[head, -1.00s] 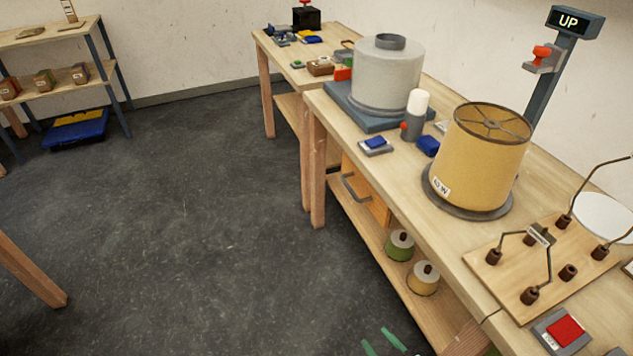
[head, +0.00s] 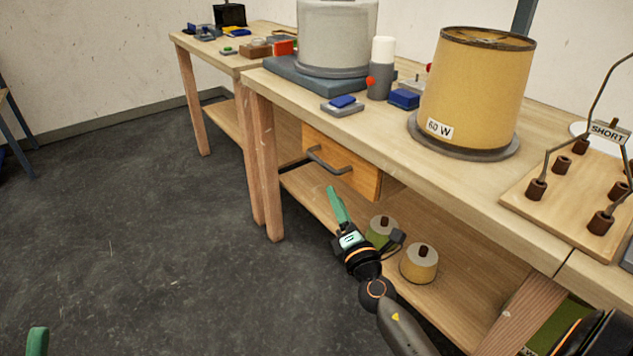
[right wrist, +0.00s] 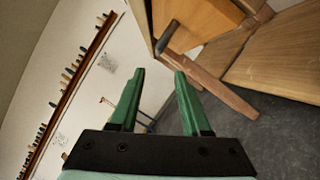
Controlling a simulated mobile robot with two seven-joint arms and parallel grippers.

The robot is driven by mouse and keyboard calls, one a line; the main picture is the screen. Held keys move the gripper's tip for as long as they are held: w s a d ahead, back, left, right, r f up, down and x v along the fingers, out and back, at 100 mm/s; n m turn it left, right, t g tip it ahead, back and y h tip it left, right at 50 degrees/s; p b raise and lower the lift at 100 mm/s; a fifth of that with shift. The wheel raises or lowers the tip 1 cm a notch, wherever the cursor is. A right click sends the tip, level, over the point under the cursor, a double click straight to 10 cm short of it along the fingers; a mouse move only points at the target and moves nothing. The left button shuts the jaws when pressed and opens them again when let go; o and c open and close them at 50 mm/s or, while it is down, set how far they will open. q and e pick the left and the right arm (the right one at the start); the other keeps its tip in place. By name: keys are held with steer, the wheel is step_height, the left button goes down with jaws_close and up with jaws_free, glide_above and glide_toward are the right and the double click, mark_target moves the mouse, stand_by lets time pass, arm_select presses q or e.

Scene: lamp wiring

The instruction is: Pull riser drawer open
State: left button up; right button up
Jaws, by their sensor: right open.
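The riser drawer (head: 362,178) has an orange wooden front under the bench top, with a dark grey bar handle (head: 330,164). My right gripper (head: 336,203) is just below and in front of the handle, apart from it; one green finger shows clearly. In the right wrist view my right gripper (right wrist: 158,73) is open and empty, its two green fingers spread. The drawer (right wrist: 205,20) and the dark handle (right wrist: 169,36) show there beyond the fingertips. Of my left gripper (head: 38,341), only a green fingertip shows at the bottom left; its opening is hidden.
A lower shelf (head: 320,205) runs under the drawer, with a green spool (head: 381,232) and a yellow spool (head: 419,264) beside my right arm. A bench leg (head: 266,165) stands left of the drawer. The floor (head: 150,210) at left is clear.

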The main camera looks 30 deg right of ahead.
mark_target(320, 159)
steer(key=shift+n, duration=0.3)
steer(key=x, duration=1.3)
steer(key=shift+r+b, duration=0.1)
steer(key=shift+b, duration=0.2)
steer(key=shift+c, duration=0.4)
jaws_close()
